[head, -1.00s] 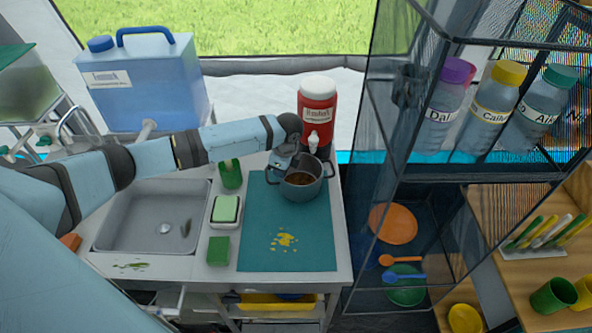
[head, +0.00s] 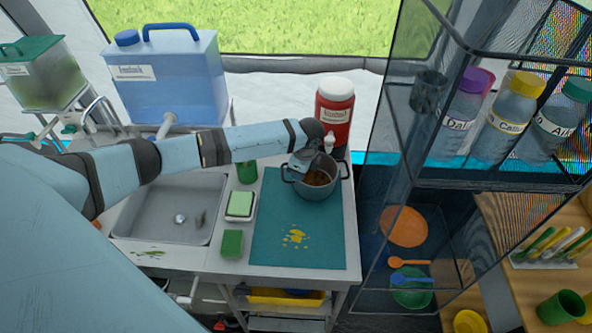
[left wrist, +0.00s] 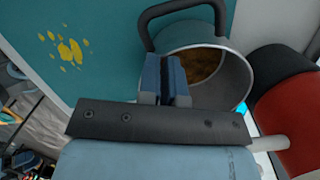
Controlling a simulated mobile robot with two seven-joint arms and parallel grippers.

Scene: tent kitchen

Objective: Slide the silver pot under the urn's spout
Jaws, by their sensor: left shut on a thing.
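The silver pot (head: 318,192) stands upright at the back right of the teal mat (head: 300,245), with brown contents inside. The red urn (head: 336,108), with white lid and label, stands just behind it. Its white spout (head: 330,141) shows above the pot's back rim; I cannot tell how far the pot reaches beneath it. In the left wrist view, the fingers (left wrist: 165,78) clasp the wall of the pot (left wrist: 232,75) beside a dark loop handle. My right gripper is not in view.
Yellow bits (head: 295,237) lie on the mat. A dark glass shelf (head: 400,150) rises close on the right.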

